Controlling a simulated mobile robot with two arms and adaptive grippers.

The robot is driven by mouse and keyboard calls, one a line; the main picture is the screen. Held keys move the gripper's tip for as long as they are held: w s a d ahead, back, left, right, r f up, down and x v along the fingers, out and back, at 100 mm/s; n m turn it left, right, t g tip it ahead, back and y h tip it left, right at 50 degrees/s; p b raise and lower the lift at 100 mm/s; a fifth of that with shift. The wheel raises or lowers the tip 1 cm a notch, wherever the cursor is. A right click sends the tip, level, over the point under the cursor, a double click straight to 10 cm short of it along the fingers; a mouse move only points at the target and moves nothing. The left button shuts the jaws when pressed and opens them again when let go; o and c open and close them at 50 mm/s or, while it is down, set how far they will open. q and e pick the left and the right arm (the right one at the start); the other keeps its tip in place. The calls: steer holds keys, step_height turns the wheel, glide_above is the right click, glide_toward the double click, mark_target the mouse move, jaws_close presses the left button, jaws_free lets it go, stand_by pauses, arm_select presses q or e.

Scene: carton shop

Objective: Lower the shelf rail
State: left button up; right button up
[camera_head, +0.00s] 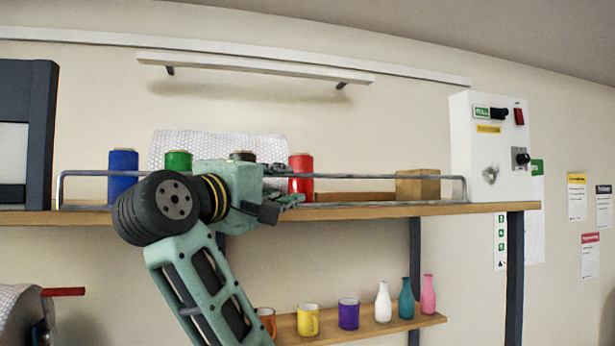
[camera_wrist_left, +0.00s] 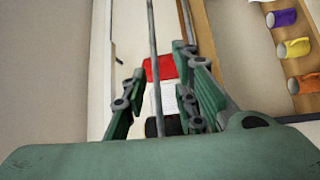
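The shelf rail (camera_head: 380,176) is a thin grey metal bar. It stands raised above the front edge of the upper wooden shelf (camera_head: 350,210), with bent ends at left and right. My left gripper (camera_head: 288,184) is at the rail near the middle of the shelf, its fingers pointing right in the head view. In the left wrist view the rail (camera_wrist_left: 152,40) runs lengthwise between the two spread fingers of the left gripper (camera_wrist_left: 160,68). Whether a finger touches it I cannot tell. The gripper hides part of the rail in the head view. My right gripper is not in view.
Behind the rail stand a blue spool (camera_head: 122,176), a green spool (camera_head: 178,161), a red spool (camera_head: 300,176) and a cardboard box (camera_head: 417,186). A white control box (camera_head: 488,140) is at the right end. Mugs and bottles stand on a lower shelf (camera_head: 385,328).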

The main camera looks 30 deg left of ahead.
mark_target(298, 177)
arm_select(q)
steer(key=shift+w+r, duration=0.15)
steer(key=shift+r, duration=0.3)
steer(key=w+p, duration=0.1)
steer(key=w, duration=0.1)
steer(key=w+p, duration=0.1)
steer(key=w, duration=0.1)
steer(key=w+p, duration=0.1)
steer(key=p, duration=0.1)
steer(key=shift+w+a+r, duration=0.15)
steer(key=shift+w+r, duration=0.25)
steer(key=shift+w, duration=0.45)
steer(key=c, duration=0.6)
jaws_close()
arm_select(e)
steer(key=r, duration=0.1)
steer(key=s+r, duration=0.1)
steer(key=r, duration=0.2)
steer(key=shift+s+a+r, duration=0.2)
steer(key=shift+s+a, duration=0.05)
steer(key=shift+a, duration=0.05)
arm_select(q)
steer(key=shift+f, duration=0.1)
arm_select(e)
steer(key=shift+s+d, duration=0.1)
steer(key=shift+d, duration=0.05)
